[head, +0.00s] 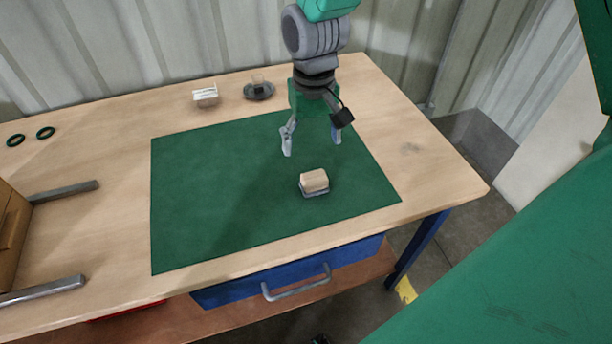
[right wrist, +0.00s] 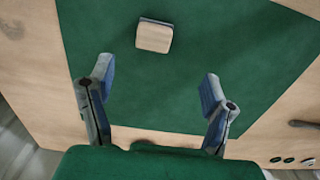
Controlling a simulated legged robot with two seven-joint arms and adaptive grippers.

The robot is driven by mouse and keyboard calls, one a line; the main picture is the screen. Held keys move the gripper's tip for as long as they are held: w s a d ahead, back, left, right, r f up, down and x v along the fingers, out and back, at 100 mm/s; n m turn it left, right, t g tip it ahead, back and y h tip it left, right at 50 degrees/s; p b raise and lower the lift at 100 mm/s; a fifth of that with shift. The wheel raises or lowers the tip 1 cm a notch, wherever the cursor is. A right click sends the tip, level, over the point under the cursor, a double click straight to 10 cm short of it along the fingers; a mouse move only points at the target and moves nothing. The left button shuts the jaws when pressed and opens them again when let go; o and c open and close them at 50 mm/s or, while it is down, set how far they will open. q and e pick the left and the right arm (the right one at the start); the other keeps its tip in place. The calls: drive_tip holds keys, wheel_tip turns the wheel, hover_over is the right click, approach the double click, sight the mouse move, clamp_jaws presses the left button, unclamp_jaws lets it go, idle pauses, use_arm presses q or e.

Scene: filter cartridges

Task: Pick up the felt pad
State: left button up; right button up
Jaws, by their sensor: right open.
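A small block with a pale wooden top and a thin grey layer under it, which looks like the felt pad (head: 314,182), lies on the green mat (head: 220,200) right of its middle. It also shows in the right wrist view (right wrist: 154,37), beyond the fingertips. My right gripper (head: 312,140) is open and empty, above the mat and behind the block, apart from it. In the right wrist view both fingers of the right gripper (right wrist: 157,82) are spread wide with only mat between them. My left gripper is not in view.
A white box (head: 205,96) and a dark round dish (head: 258,91) stand at the back of the wooden table (head: 110,130). Two dark rings (head: 30,136) lie at the far left. Two grey bars (head: 62,191) lie at the left. The mat around the block is clear.

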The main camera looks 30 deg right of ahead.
hover_over(313, 177)
drive_tip(key=f, duration=0.6)
drive_tip(key=shift+s+d+f+b, duration=0.1)
drive_tip(key=shift+s+f+b, duration=0.1)
drive_tip(key=shift+b, duration=0.1)
drive_tip(key=shift+a+f, duration=0.2)
drive_tip(key=shift+f, duration=0.25)
drive_tip(key=f, duration=0.4)
drive_tip(key=shift+w+d+f, duration=0.1)
drive_tip(key=shift+w, duration=0.1)
drive_tip(key=shift+d+f, duration=0.15)
drive_tip(key=shift+f, duration=0.05)
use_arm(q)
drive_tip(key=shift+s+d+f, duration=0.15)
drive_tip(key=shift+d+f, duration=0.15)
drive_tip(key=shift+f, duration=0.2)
use_arm(e)
drive_tip(key=shift+d, duration=0.15)
drive_tip(key=c, duration=1.1)
drive_tip(key=shift+c, duration=1.3)
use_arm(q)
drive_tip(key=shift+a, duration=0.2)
use_arm(e)
drive_tip(key=shift+a+r, duration=0.15)
drive_tip(key=shift+a, duration=0.1)
